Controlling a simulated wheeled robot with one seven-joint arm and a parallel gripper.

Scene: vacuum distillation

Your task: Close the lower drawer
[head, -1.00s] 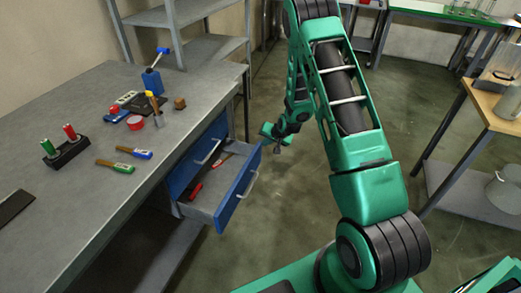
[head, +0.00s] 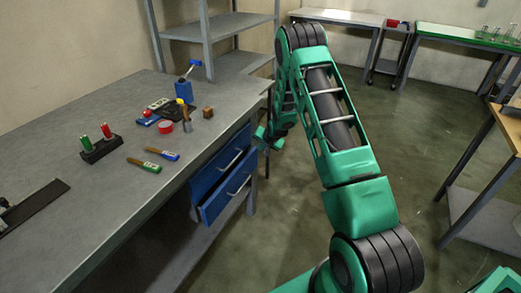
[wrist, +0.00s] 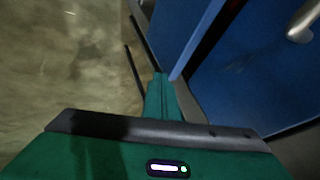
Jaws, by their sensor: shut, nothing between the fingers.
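The lower drawer (head: 227,189) is a blue front with a metal handle, under the workbench top. My gripper (head: 267,168) is low beside the right end of the drawer fronts. In the wrist view my gripper (wrist: 162,85) is shut and empty, with its tip close to a blue panel edge. I cannot tell if it touches. A dark gap shows between two blue panels there.
The grey workbench (head: 90,190) carries brushes, a battery holder (head: 100,148) and small tools. A grey shelf (head: 210,30) stands behind it. A wooden-topped table (head: 508,125) is at the right. The floor between is clear.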

